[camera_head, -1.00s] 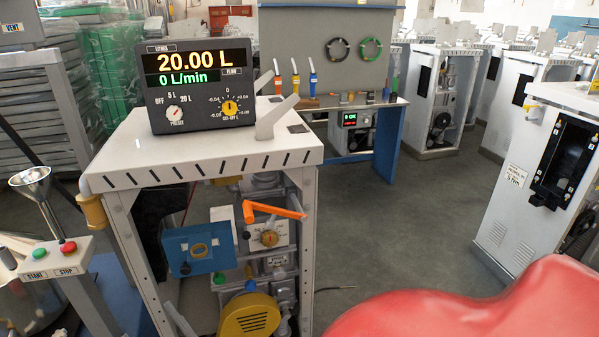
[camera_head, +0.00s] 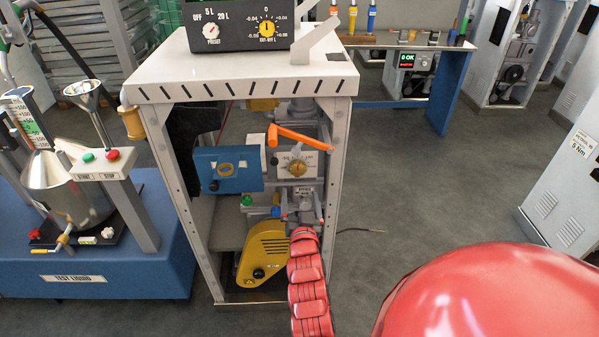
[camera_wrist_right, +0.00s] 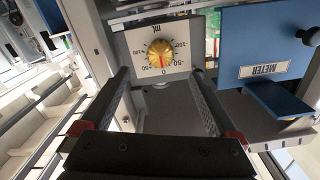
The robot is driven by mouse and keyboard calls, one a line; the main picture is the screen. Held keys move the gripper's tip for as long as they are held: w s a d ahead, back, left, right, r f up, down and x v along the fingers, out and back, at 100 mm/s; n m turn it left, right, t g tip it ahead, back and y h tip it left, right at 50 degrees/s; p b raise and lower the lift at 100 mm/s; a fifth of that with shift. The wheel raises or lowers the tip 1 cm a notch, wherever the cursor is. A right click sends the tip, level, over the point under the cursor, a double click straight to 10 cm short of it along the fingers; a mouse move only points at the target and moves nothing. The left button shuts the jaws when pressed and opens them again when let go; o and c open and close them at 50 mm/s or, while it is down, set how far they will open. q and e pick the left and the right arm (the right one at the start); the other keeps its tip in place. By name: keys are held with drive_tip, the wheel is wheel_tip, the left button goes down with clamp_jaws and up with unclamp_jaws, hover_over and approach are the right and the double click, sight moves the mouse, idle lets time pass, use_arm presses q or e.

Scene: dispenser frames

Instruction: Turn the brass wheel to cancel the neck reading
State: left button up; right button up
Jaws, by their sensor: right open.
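The brass wheel (camera_head: 298,168) sits on a white dial plate in the open cabinet, below an orange lever. In the right wrist view the brass wheel (camera_wrist_right: 162,53) shows upside down on a plate marked mL, its red mark toward 0. My right gripper (camera_head: 301,212) is in front of and below the wheel. In the wrist view its dark fingers (camera_wrist_right: 160,76) are spread and empty, with the wheel beyond the tips; no contact is visible. The neck scale (camera_head: 27,117) stands on the steel measure (camera_head: 70,195) at left; its reading is too small to tell.
A blue METER box (camera_head: 228,168) is close left of the dial. The orange lever (camera_head: 300,138) juts out just above the wheel. A yellow guard (camera_head: 262,252) is below. The cabinet's front posts (camera_head: 182,205) bound the opening. Open floor lies to the right.

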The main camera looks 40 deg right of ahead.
sight(299, 172)
drive_tip(key=x, duration=0.9)
drive_tip(key=shift+w+d+p, duration=0.1)
drive_tip(key=shift+w+p, duration=0.15)
drive_tip(key=shift+p, duration=0.1)
drive_tip(key=shift+w+d, duration=0.25)
drive_tip(key=shift+w, duration=0.25)
drive_tip(key=c, duration=1.4)
drive_tip(key=shift+o, duration=0.2)
drive_tip(key=shift+f+n+b, duration=0.2)
drive_tip(key=shift+n+b, duration=0.9)
drive_tip(key=shift+n, duration=0.4)
drive_tip(key=n+b, duration=0.1)
drive_tip(key=n, duration=0.2)
drive_tip(key=shift+r+n, duration=0.15)
drive_tip(key=shift+n, duration=0.15)
drive_tip(key=n+b, duration=0.1)
drive_tip(key=n, duration=0.2)
drive_tip(key=shift+n, duration=0.3)
drive_tip(key=shift+s+d+n, duration=0.15)
drive_tip(key=shift+n, duration=2.05)
